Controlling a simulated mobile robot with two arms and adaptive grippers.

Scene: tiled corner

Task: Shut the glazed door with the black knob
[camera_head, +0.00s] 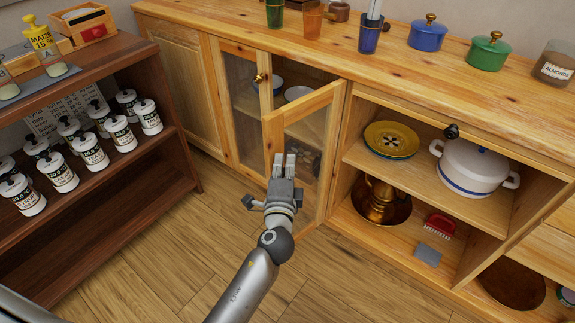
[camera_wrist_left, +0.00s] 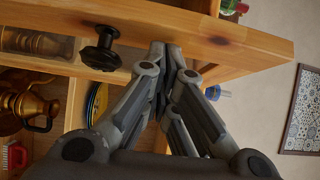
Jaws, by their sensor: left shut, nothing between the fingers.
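The glazed door (camera_head: 332,150) stands open, swung out from the cabinet, with its hinge side at the right. In the left wrist view its wooden stile (camera_wrist_left: 225,38) crosses the top. The black knob (camera_wrist_left: 100,48) sits on that stile; the door hides it in the head view. My left gripper (camera_head: 284,158) is shut and empty at the door's free edge. In the left wrist view its fingertips (camera_wrist_left: 166,48) are close to the stile, beside the knob; I cannot tell whether they touch. My right gripper is out of view.
A closed glazed door with a brass knob (camera_head: 260,78) stands left of the opening. The open compartment to the right holds a white pot (camera_head: 476,170), a yellow plate (camera_head: 391,140) and a brass jug (camera_head: 377,200). A dark shelf (camera_head: 165,180) with jars stands left. Floor between is clear.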

